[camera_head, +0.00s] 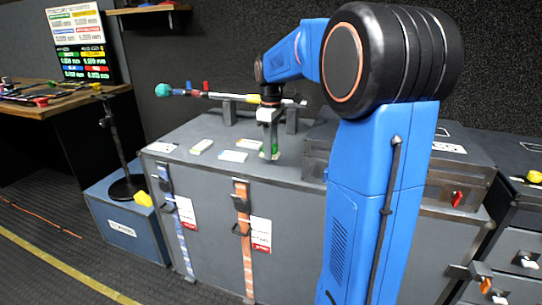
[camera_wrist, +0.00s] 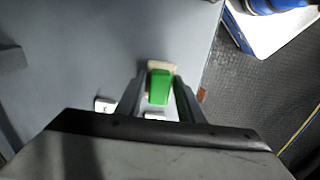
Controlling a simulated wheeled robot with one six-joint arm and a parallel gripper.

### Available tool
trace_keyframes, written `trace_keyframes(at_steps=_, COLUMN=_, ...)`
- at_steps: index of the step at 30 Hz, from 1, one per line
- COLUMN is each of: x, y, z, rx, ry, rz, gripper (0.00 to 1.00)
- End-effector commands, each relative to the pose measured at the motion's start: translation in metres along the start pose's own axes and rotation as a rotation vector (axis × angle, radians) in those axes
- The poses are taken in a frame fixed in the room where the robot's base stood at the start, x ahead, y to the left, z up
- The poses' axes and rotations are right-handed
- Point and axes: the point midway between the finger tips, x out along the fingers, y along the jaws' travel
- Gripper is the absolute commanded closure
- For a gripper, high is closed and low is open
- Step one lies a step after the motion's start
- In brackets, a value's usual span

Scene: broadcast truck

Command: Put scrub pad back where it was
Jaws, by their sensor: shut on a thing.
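The scrub pad (camera_wrist: 159,88), green with a pale cream layer, sits between the two fingers of my gripper (camera_wrist: 160,98) in the wrist view. My gripper is shut on it, with a finger along each side. In the head view my gripper (camera_head: 270,150) points down at the front part of the grey case top (camera_head: 180,140). A bit of the green pad (camera_head: 275,149) shows at the fingertips, close to the case top. I cannot tell whether the pad touches the surface.
Small flat cards (camera_head: 233,156) lie left of my gripper on the case top. A boom pole (camera_head: 225,96) rests on uprights behind it. A clear-fronted bin (camera_head: 455,190) stands to the right. A blue case (camera_head: 125,225) with a stand is at the left.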

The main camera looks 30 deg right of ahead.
Motion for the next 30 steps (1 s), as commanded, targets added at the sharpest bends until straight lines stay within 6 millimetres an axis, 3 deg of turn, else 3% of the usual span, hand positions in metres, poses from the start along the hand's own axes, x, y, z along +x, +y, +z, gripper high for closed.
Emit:
trace_keyframes(at_steps=7, x=0.029, y=0.000, z=0.000, rx=0.000, ry=0.000, rz=-0.001, gripper=0.90)
trace_keyframes(at_steps=18, x=0.032, y=0.000, z=0.000, rx=0.000, ry=0.000, rz=0.000, gripper=0.90)
trace_keyframes(at_steps=19, x=0.032, y=0.000, z=0.000, rx=0.000, ry=0.000, rz=0.000, gripper=0.61)
trace_keyframes(at_steps=21, x=0.032, y=0.000, z=0.000, rx=0.000, ry=0.000, rz=0.000, gripper=0.47)
trace_keyframes(at_steps=30, x=0.031, y=0.000, z=0.000, rx=0.000, ry=0.000, rz=0.000, gripper=0.47)
